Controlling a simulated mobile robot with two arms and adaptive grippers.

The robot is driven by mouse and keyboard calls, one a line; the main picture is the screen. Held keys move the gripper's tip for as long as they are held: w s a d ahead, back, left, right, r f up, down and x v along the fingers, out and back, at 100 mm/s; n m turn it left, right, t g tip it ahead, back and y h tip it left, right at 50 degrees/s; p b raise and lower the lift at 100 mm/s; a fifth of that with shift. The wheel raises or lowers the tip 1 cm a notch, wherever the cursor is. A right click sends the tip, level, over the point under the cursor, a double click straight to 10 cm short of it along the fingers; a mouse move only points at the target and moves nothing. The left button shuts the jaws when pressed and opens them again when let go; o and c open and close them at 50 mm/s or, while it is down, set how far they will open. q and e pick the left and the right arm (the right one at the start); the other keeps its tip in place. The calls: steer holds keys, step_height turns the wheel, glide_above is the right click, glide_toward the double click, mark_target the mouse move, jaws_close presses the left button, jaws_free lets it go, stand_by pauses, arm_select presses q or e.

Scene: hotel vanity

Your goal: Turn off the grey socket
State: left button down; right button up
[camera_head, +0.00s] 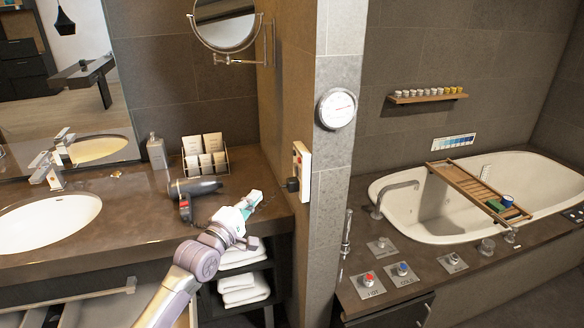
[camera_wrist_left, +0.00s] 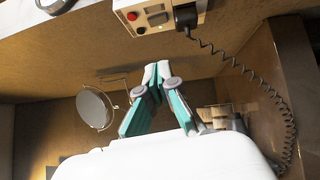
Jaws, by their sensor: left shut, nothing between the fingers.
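The socket box (camera_head: 301,168) is a pale panel on the side wall at the right end of the vanity, with a red button and a black plug. In the left wrist view the socket (camera_wrist_left: 158,14) is at the top, with a red button at its left, a small switch or opening beside it, and the black plug at its right. My left gripper (camera_head: 256,196) is over the vanity counter, left of and below the socket, apart from it. In the left wrist view its fingertips (camera_wrist_left: 157,68) are together and empty, below the socket. My right gripper is in neither view.
A hair dryer (camera_head: 195,187) lies on the counter (camera_head: 120,215) beside my left gripper. Its coiled black cord (camera_wrist_left: 262,85) hangs from the plug. A card holder (camera_head: 205,160) and bottle (camera_head: 156,152) stand behind. A round mirror (camera_head: 225,25) is on the wall above. A tiled pillar (camera_head: 335,190) stands right of the socket.

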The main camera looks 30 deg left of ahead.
arm_select(q)
steer(key=shift+r, duration=0.1)
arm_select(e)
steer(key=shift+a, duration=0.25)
arm_select(q)
steer(key=p, duration=0.3)
glide_toward(296, 170)
steer(key=w+a, duration=0.4)
steer(key=a, duration=0.1)
steer(key=w+d+p, duration=0.1)
steer(key=w+d, duration=0.2)
steer(key=shift+w+r+p, duration=0.15)
steer(key=shift+r+p, duration=0.2)
steer(key=shift+r, duration=0.05)
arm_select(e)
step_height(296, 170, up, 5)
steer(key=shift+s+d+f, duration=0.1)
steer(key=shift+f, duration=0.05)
arm_select(q)
steer(key=shift+a, duration=0.1)
